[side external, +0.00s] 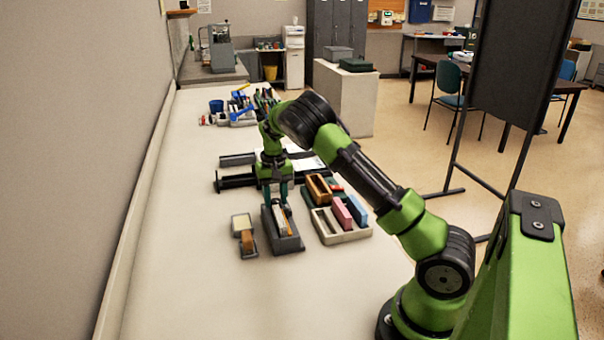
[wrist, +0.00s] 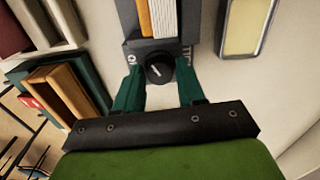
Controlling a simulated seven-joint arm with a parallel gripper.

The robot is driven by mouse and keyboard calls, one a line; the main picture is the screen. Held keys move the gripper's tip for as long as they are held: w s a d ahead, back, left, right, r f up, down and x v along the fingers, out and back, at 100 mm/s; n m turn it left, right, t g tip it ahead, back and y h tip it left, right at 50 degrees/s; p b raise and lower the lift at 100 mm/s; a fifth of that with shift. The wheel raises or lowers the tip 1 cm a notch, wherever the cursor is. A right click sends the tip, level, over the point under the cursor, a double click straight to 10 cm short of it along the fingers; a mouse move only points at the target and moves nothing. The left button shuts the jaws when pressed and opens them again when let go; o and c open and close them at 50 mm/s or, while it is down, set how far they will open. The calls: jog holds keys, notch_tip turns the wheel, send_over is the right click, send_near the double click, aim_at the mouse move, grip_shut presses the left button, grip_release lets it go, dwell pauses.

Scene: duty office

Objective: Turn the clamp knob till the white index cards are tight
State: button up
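The clamp is a dark grey block (side external: 285,243) on the light table, also at the top of the wrist view (wrist: 185,45). White index cards (wrist: 166,18) stand in its slot beside an orange piece (wrist: 143,16). The clamp knob (wrist: 160,68) is round and black with a white pointer line, on the end of the clamp facing my gripper. My gripper (wrist: 159,70) is open, with one dark green fingertip on each side of the knob and a small gap to it. In the side view my gripper (side external: 275,193) points down at the clamp's far end.
A pale box (side external: 340,238) with pink and blue blocks stands close to the clamp's right, beside a green tray with a brown box (side external: 319,189). The near tabletop is clear.

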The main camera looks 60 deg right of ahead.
jog(key=c, duration=0.6)
jog(key=shift+c, duration=0.2)
jog(key=shift+m, duration=0.4)
jog(key=m, duration=0.3)
jog(key=shift+m, duration=0.3)
jog(key=m, duration=0.4)
jog(key=shift+m, duration=0.7)
jog(key=o, duration=1)
jog(key=shift+o, duration=0.3)
